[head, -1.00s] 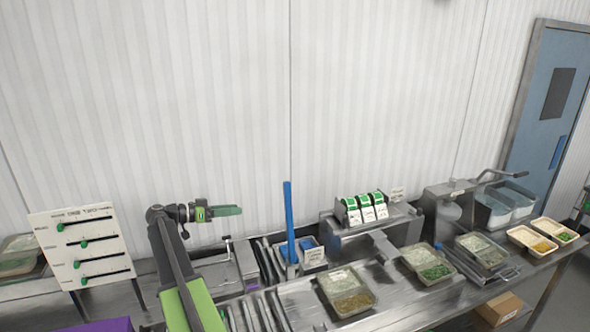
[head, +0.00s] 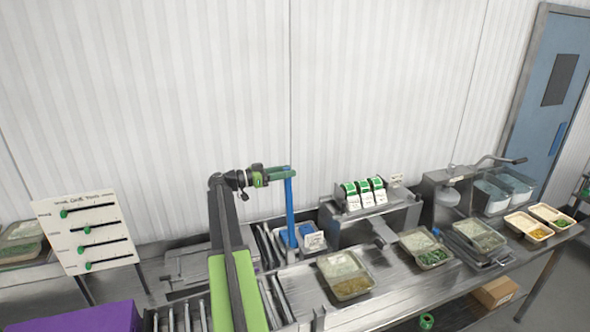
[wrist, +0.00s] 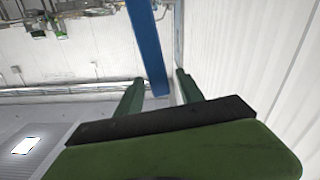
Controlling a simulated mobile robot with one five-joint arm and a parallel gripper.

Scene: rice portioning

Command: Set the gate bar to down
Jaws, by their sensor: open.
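The blue gate bar (head: 290,212) stands upright from a blue base beside the roller conveyor, in the middle of the head view. In the wrist view the bar (wrist: 150,45) comes down from the top edge to between my two green fingers. My gripper (head: 284,172) is open and level at the top end of the bar, pointing right. In the wrist view its fingertips (wrist: 158,85) lie on either side of the bar, with no clear contact. A small white label (head: 315,240) by the bar's base is too small to read.
A label dispenser (head: 372,203) with green-and-white rolls stands right of the bar. Food trays (head: 344,275) sit on the steel counter. A slider board (head: 85,235) stands at left, and a purple box (head: 85,318) is at the lower left. The wall is close behind.

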